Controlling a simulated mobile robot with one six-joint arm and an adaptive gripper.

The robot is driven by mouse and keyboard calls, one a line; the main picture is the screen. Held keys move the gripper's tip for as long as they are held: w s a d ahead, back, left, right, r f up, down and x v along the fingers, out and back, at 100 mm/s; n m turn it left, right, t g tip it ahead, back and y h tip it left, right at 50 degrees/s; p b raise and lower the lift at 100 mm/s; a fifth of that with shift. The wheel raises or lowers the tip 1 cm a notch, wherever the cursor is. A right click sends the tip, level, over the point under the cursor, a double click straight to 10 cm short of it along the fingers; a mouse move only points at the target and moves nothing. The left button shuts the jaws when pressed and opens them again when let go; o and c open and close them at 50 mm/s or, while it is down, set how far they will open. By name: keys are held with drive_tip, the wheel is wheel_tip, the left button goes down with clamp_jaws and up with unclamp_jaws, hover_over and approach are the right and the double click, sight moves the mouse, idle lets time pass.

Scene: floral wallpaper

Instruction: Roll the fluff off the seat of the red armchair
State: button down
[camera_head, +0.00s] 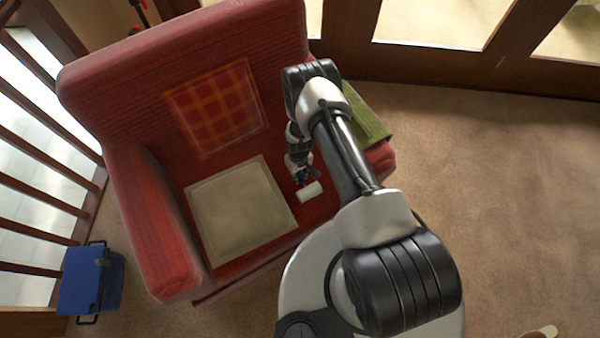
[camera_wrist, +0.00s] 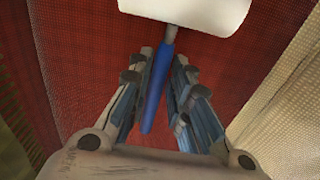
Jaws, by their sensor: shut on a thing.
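The red armchair (camera_head: 125,75) fills the left half of the head view. Its red seat (camera_wrist: 90,50) shows in the wrist view. My gripper (camera_wrist: 162,95) is shut on the blue handle (camera_wrist: 158,90) of a lint roller. The roller's white cylinder (camera_wrist: 190,12) is ahead of the fingertips in the wrist view. In the head view the white roller (camera_head: 309,192) is over the right part of the seat, beside the beige pad. I cannot tell whether it touches the seat. I can make out no fluff in either view.
A beige square pad (camera_head: 240,212) lies on the seat. A checked cushion (camera_head: 215,105) rests against the backrest. A green item (camera_head: 366,115) lies on the right arm. A blue box (camera_head: 90,280) stands left of the chair. Carpet (camera_head: 500,190) is open at right.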

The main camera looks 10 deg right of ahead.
drive_tip(key=shift+s+r+p, duration=0.2)
drive_tip(key=shift+r+p, duration=1.85)
drive_tip(key=shift+r, duration=0.85)
drive_tip(key=shift+r+p, duration=0.8)
drive_tip(key=shift+r, duration=0.7)
